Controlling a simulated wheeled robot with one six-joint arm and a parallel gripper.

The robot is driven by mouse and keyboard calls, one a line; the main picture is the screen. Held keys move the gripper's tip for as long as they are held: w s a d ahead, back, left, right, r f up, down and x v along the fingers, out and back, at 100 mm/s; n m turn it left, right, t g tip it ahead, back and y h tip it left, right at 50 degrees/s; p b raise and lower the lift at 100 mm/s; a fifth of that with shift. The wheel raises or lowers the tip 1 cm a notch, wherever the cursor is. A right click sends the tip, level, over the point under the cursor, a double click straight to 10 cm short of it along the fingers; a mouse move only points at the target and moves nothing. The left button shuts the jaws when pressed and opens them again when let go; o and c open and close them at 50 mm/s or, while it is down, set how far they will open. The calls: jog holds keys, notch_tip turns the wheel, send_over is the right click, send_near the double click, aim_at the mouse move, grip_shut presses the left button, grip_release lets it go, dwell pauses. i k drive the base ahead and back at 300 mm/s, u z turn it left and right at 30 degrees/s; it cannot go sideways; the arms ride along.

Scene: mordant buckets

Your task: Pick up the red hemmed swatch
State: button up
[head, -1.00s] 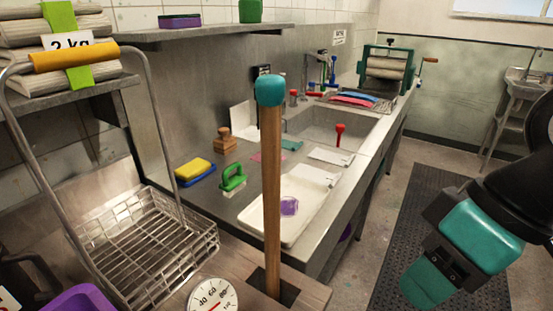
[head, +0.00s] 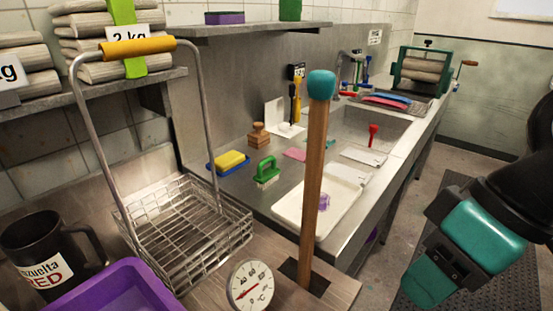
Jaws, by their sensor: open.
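I cannot make out a swatch that is clearly red and hemmed. A small flat pink piece (head: 294,154) lies on the steel counter left of the sink, too small to show a hem. Flat red and blue pieces lie on a rack beyond the sink, the red one (head: 383,101) partly behind the blue. My teal gripper (head: 428,284) is at the lower right over the floor, open, well apart from the counter and these pieces. Its fingertips are hard to make out.
A wooden pole with a teal knob (head: 321,85) stands upright in front of the counter. A wire basket (head: 190,230), black mug (head: 45,250) and purple tub (head: 105,285) stand at left. A white tray (head: 290,212) lies on the counter. Floor at right is open.

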aim_at(296, 154)
jog(key=z, duration=1)
jog(key=i, duration=2.45)
jog(key=u, duration=3.65)
